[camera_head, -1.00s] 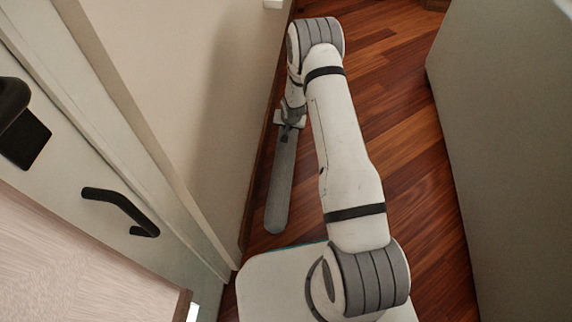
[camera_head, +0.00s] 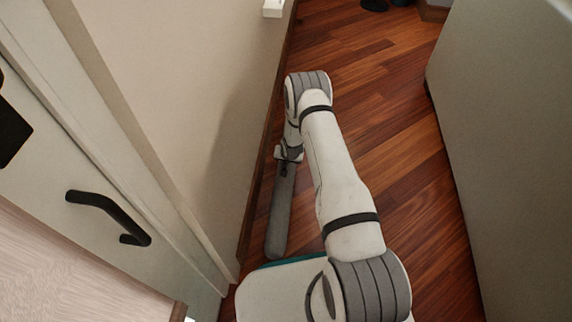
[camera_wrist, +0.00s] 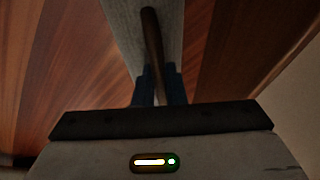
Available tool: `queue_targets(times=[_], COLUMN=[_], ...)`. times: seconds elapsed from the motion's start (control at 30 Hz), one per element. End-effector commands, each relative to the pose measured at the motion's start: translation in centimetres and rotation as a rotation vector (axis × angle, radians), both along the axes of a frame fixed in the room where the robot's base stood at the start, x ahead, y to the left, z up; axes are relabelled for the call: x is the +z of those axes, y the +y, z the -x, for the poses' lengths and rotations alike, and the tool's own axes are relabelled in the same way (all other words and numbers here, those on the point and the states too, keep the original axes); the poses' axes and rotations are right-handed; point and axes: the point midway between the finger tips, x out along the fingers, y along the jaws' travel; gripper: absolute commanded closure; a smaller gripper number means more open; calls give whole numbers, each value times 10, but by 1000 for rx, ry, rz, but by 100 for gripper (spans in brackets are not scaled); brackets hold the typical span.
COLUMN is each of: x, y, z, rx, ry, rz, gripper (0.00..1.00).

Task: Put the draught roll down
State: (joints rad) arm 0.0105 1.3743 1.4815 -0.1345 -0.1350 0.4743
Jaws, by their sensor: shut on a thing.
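The draught roll (camera_head: 281,212) is a long grey cylinder with a rounded end, lying along the foot of the wall on the left. My gripper (camera_head: 287,165) is shut on it near its far end. In the wrist view my gripper (camera_wrist: 157,88) has its dark blue fingers closed around a dark brown strip on the grey draught roll (camera_wrist: 127,22). I cannot tell whether the roll touches the floor.
A door with a black handle (camera_head: 108,214) stands at the left, beside a cream wall (camera_head: 215,90). A grey-beige panel (camera_head: 505,150) bounds the right. The wooden floor (camera_head: 390,130) between is clear. Dark objects (camera_head: 375,5) lie at the far end.

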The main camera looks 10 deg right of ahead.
Motion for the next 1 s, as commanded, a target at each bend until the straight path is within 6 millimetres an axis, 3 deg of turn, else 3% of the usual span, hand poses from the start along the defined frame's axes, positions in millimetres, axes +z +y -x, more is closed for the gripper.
queue_targets(times=[0.1, 0.5, 0.53, 0.77, 1.0], x=[-19, -23, -22, -22, -21], y=[0, 1, 1, 1, 1], z=[0, -1, 1, 1, 1], rx=[1, 1, 1, 2, 2], ry=[-1, -1, 2, 2, 2], rz=[1, 0, 0, 0, 0], gripper=[100, 100, 87, 68, 68])
